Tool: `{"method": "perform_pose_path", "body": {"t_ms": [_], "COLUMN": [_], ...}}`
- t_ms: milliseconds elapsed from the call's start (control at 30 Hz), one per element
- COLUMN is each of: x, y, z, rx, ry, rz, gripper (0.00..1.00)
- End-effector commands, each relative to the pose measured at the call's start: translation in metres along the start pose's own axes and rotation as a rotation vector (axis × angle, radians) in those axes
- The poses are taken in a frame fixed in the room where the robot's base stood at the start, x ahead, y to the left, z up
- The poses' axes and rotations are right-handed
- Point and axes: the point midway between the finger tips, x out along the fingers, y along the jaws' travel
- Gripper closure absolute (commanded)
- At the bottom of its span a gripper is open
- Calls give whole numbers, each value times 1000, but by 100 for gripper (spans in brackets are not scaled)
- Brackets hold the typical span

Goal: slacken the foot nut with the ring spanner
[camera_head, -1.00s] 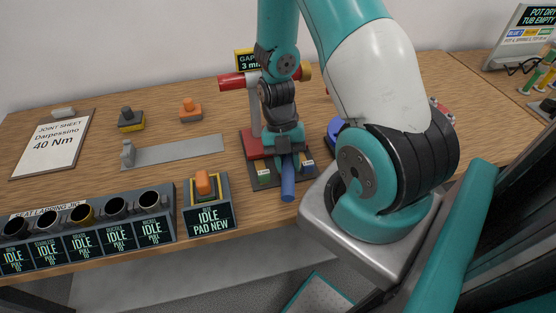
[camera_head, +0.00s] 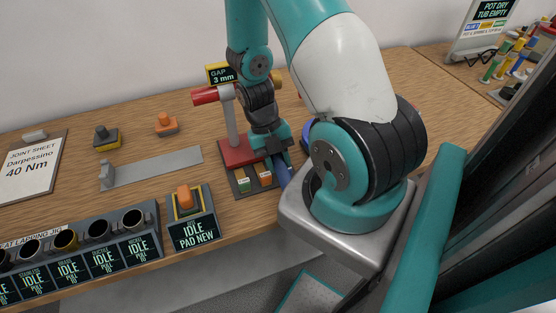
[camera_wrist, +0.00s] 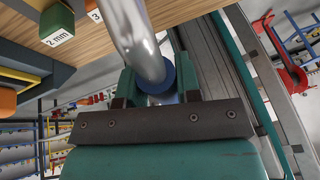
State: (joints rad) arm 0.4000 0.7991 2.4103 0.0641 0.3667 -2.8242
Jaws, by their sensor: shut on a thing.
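My gripper (camera_head: 279,150) is shut on the blue handle of the ring spanner (camera_head: 285,173), to the right of the red foot of the stand (camera_head: 236,151). In the wrist view my gripper (camera_wrist: 158,82) has a teal finger on each side of the spanner's blue end, and its thick silver shank (camera_wrist: 136,38) runs up out of the picture. The spanner's ring end is out of sight. I cannot make out the foot nut in either view. The stand carries a red bar (camera_head: 206,96) on a grey post.
The idle pad box (camera_head: 192,222) and the lapping jig (camera_head: 98,240) stand along the front edge. A flat grey strip (camera_head: 157,166) lies left of the stand.

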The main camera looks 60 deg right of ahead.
Motion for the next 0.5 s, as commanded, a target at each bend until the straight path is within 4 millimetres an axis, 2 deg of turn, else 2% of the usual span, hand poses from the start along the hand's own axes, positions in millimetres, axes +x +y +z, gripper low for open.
{"method": "perform_pose_path", "body": {"t_ms": [133, 167, 267, 500], "x": [1, 1, 1, -2], "y": [0, 0, 0, 0], "z": [0, 0, 0, -1], "rx": [0, 0, 0, 0], "ry": [0, 0, 0, 0], "rz": [0, 0, 0, 0], "gripper": [100, 75, 98, 100]}}
